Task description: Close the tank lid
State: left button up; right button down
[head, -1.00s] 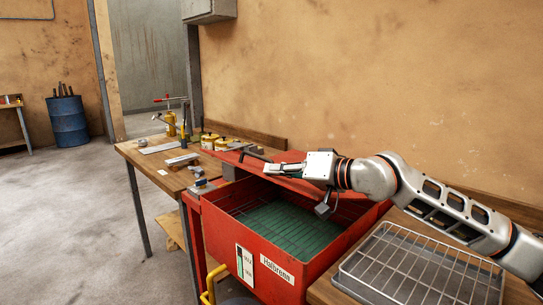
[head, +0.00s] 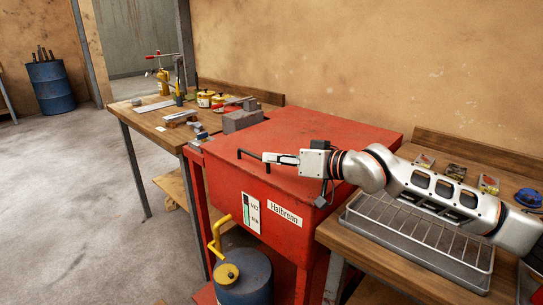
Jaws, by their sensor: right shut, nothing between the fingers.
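The red tank (head: 225,192) stands in the middle of the head view, with a gauge and a "Halbrenn" label on its front. Its red lid (head: 310,133) lies flat over the tank, and the inside is hidden. A black bar handle (head: 252,156) sits at the lid's front left edge. My right gripper (head: 272,158) is shut and empty, with its fingertips at the right end of the handle. I cannot tell whether they touch it. My left gripper is not in view.
A wire rack in a tray (head: 420,238) lies on the bench to the right, under my right arm. A workbench (head: 150,121) with tools and yellow tins (head: 204,98) stands to the left. A blue drum with a yellow pump (head: 243,277) is below the tank. Open floor lies left.

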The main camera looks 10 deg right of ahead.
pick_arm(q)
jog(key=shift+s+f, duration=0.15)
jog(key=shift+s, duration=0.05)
pick_arm(e)
jog(key=shift+r, duration=0.3)
notch_tip(320, 180, up, 3)
jog(key=shift+d+p, duration=0.1)
jog(key=shift+p, duration=0.75)
pick_arm(q)
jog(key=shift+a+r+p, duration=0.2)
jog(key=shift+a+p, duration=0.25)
jog(key=shift+p, duration=0.05)
pick_arm(e)
jog(key=a+v, duration=0.1)
jog(key=v, duration=0.9)
jog(key=shift+s+r, duration=0.25)
jog(key=shift+s, duration=0.1)
